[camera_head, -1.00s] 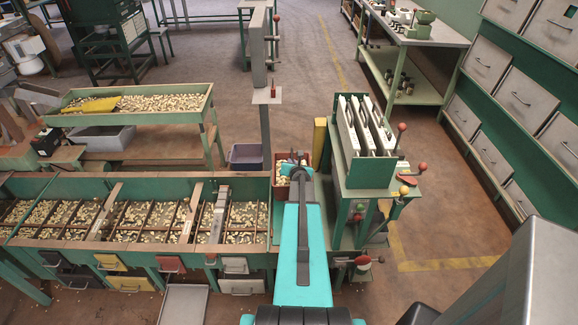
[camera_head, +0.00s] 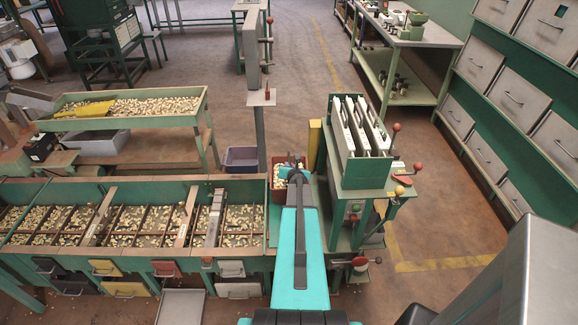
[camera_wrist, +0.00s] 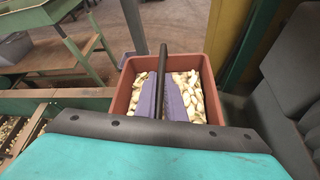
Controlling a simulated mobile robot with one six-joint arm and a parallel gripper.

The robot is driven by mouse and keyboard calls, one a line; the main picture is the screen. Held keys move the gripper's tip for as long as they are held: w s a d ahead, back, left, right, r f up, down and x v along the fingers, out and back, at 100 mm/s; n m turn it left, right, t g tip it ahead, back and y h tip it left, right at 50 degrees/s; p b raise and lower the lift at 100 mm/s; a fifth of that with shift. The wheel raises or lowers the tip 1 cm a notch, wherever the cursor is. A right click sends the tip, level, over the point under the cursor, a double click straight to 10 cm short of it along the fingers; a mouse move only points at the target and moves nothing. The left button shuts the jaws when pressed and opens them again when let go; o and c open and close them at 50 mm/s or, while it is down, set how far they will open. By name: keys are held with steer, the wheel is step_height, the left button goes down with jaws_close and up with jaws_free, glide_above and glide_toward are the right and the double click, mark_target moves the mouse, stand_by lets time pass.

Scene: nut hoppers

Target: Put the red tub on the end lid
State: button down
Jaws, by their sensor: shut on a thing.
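The red tub (camera_head: 279,182) holds pale nuts and is beside the right end of the hopper row, partly hidden by my gripper (camera_head: 294,172). In the wrist view the tub (camera_wrist: 131,98) is upright, and its near side is hidden by my wrist. My gripper (camera_wrist: 166,95) reaches down into the tub, with purple pads on either side of a dark bar. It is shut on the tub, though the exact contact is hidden. A green surface (camera_head: 274,222) lies at the right end of the hoppers; I cannot tell whether it is the end lid.
Hoppers of nuts (camera_head: 140,225) run to the left. A green machine with upright white plates (camera_head: 352,172) stands close on the right, with a yellow post (camera_head: 314,145) beside it. A purple-grey bin (camera_head: 241,158) and a thin grey post (camera_head: 260,130) are behind. Floor is open further right.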

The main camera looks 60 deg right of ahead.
steer(key=shift+d+f, duration=0.1)
steer(key=shift+f, duration=0.45)
steer(key=c, duration=2.2)
jaws_free()
steer(key=shift+f+b, duration=0.2)
steer(key=shift+b, duration=0.1)
steer(key=o, duration=0.4)
steer(key=shift+s, duration=0.1)
steer(key=shift+c, duration=0.2)
steer(key=shift+r, duration=0.15)
steer(key=shift+b+v, duration=0.35)
steer(key=shift+v, duration=5.7)
